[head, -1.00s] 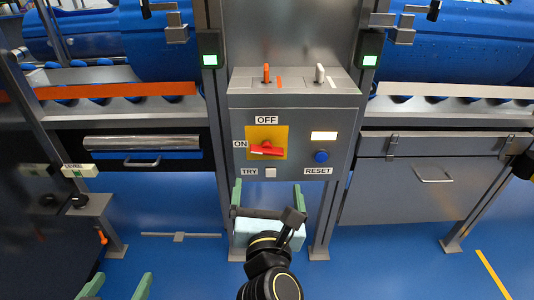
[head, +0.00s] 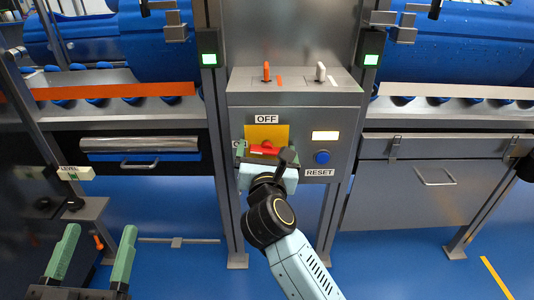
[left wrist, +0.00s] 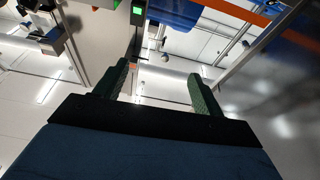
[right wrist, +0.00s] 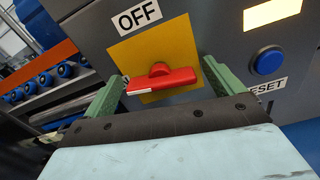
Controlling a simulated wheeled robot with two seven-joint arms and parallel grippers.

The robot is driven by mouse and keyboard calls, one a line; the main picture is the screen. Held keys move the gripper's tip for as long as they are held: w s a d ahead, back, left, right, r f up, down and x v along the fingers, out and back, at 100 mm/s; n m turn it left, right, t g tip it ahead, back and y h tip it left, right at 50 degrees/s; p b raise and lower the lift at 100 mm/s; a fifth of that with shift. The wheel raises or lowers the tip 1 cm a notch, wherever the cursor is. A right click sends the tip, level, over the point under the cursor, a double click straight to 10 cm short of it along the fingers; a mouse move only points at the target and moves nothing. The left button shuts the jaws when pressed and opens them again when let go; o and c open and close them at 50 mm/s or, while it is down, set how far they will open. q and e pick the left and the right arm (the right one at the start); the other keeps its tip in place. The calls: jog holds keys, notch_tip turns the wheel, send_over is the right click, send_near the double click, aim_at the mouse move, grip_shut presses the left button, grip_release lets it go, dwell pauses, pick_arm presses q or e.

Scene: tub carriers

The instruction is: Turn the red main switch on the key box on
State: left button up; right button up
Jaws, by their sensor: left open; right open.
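The red main switch (head: 262,150) is a bar handle on a yellow plate (head: 280,133) on the grey key box (head: 345,115). The handle lies nearly level, with a pale mark at its left end in the right wrist view (right wrist: 165,80). The OFF label is above it; the ON label at its left is mostly covered by my right gripper. My right gripper (head: 264,154) is open, one finger at each end of the handle; I cannot tell if they touch it. My left gripper (head: 98,234) is open and empty, low at the left.
A blue button (head: 322,157) marked RESET and a lit panel (head: 325,135) are right of the switch. An orange lever (head: 266,72) and a white lever (head: 320,72) stand on the box top. A LEVEL-labelled post (head: 75,173) is at the left.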

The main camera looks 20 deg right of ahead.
jog(key=c, duration=1)
jog(key=shift+o, duration=0.2)
jog(key=shift+n+p, duration=0.5)
jog(key=shift+p, duration=0.75)
pick_arm(q)
jog(key=s+a+f+g+y+p, duration=0.1)
jog(key=s+a+f+g+y, duration=0.1)
jog(key=f+g, duration=0.3)
jog(key=s+a+f+g+y, duration=0.2)
jog(key=f+g, duration=0.4)
jog(key=f, duration=0.4)
jog(key=shift+f+n+p, duration=0.2)
jog(key=shift+n+p, duration=0.1)
jog(key=shift+p, duration=0.05)
pick_arm(e)
jog(key=shift+n, duration=0.5)
pick_arm(q)
jog(key=shift+a, duration=0.1)
pick_arm(e)
jog(key=o, duration=1)
jog(key=shift+c, duration=0.2)
